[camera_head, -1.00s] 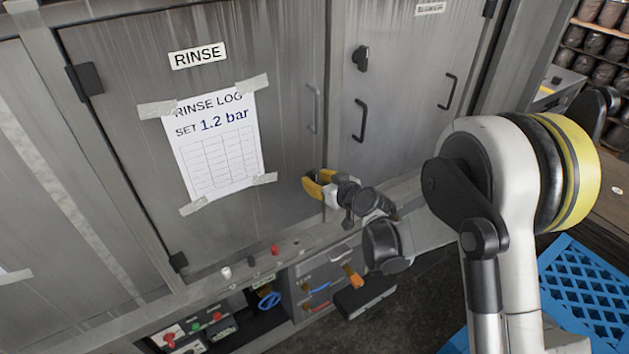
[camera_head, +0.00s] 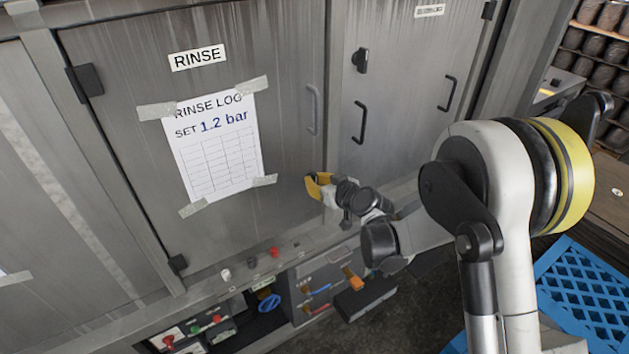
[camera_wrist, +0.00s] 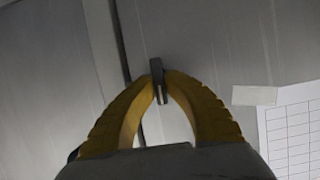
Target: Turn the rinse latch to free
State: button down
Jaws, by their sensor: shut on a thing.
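In the head view my gripper (camera_head: 316,186) is at the lower right edge of the RINSE door (camera_head: 285,120) and hides the latch there. The bar looks roughly in line with the seam in the wrist view. Its exact turn is hard to tell.
A taped rinse log sheet (camera_head: 219,150) hangs on the door. A grey handle (camera_head: 313,110) is above my gripper. The neighbouring door has a dark knob (camera_head: 361,60) and a black handle (camera_head: 359,121). A ledge with small buttons (camera_head: 274,252) runs below. Blue crates (camera_head: 590,290) stand at right.

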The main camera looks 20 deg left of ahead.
jog(key=shift+w, duration=0.1)
jog(key=m+g+y+b, duration=0.1)
jog(key=m+b, duration=0.2)
jog(key=shift+w+d+f+g+y, duration=0.1)
jog(key=shift+f+g+y, duration=0.1)
jog(key=shift+g+y, duration=0.2)
jog(key=m+g+y+b, duration=0.1)
jog(key=m+b, duration=0.1)
jog(key=m, duration=0.1)
jog(key=m+y+b, duration=0.2)
jog(key=m+b, duration=0.1)
jog(key=m, duration=0.1)
jog(key=shift+w+f+g, duration=0.1)
jog(key=shift+f+g, duration=0.05)
jog(key=shift+g, duration=0.15)
jog(key=shift+m+y+b, duration=0.9)
jog(key=shift+m+b, duration=0.3)
jog(key=shift+m, duration=0.6)
jog(key=c, duration=1.5)
grip_release()
jog(key=shift+o, duration=0.2)
